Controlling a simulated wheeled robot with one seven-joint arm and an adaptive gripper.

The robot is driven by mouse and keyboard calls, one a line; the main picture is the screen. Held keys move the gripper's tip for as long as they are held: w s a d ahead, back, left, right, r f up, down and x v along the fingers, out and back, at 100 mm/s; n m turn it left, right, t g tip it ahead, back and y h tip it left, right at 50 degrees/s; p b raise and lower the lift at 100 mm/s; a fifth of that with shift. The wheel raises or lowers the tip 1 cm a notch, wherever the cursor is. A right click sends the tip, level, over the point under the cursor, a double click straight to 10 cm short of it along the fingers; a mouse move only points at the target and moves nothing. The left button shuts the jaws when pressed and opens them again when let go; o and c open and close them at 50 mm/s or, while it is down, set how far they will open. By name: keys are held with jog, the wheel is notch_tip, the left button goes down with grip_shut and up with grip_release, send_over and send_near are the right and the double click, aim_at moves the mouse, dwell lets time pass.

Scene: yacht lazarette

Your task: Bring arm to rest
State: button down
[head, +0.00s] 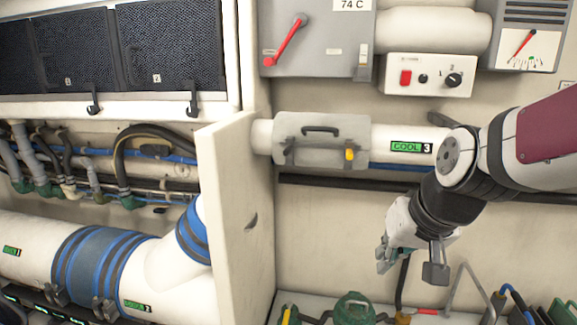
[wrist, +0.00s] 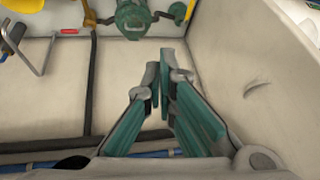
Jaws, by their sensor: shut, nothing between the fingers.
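My gripper (head: 384,262) hangs at the right of the head view, pointing down and to the left, in front of the pale back wall. In the wrist view its teal fingers (wrist: 163,82) come together at the tips and hold nothing. My arm comes in from the right edge and bends down at the wrist. In the head view the gripper is below the white pipe marked COOL 3 (head: 405,147) and appears clear of it.
A cream partition (head: 236,215) stands left of my gripper. A green valve body (head: 355,308) sits below, also in the wrist view (wrist: 132,18). A grey box with a red lever (head: 318,40) and a white control box (head: 428,76) are above. Large white pipes (head: 165,262) fill the left.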

jog(key=s+d+r, duration=0.1)
jog(key=s+r, duration=0.1)
jog(key=s, duration=0.5)
jog(key=s+d+r+h, duration=0.1)
jog(key=s+r, duration=0.1)
jog(key=s, duration=0.5)
jog(key=shift+s+n+h, duration=0.3)
jog(key=shift+s+n, duration=0.05)
jog(key=shift+n, duration=0.05)
jog(key=shift+d, duration=0.1)
